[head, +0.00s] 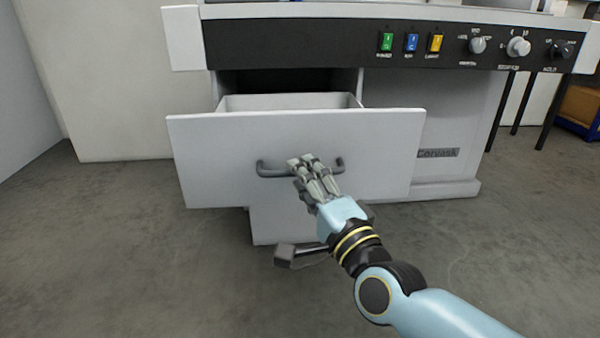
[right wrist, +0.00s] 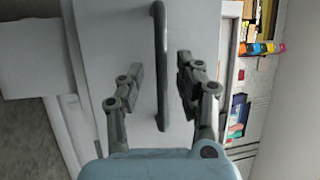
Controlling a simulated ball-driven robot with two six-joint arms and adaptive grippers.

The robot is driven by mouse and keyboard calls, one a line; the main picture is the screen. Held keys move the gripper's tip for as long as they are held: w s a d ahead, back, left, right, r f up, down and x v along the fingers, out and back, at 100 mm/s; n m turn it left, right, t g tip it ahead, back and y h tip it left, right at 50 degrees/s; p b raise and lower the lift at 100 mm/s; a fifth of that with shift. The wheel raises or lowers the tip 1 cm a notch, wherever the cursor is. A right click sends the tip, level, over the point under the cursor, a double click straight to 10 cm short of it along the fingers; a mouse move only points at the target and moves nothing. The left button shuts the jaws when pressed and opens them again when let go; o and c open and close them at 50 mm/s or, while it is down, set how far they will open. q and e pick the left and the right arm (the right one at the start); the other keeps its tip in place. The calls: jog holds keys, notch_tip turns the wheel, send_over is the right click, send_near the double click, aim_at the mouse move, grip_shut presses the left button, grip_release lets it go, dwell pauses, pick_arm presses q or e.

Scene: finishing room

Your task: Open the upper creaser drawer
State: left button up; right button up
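The upper creaser drawer (head: 220,150) stands pulled out from the machine, its open box showing behind the light grey front. Its dark bar handle (head: 271,170) crosses the middle of the front. My right gripper (head: 308,163) is at the handle, right of its middle. In the right wrist view the handle (right wrist: 161,60) runs between the two fingers, with a visible gap on each side, so the gripper (right wrist: 160,72) is open around it and not clamped. The fingers hide part of the handle in the head view. My left gripper is not in view.
Above the drawer is a black control panel (head: 300,42) with green, blue and yellow switches and several knobs. A lower grey front (head: 275,225) sits beneath the drawer. A dark pedal-like block (head: 285,256) is low in front. The concrete floor at left (head: 110,240) is clear.

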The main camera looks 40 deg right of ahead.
jog(key=v, duration=1)
jog(key=shift+s, duration=0.1)
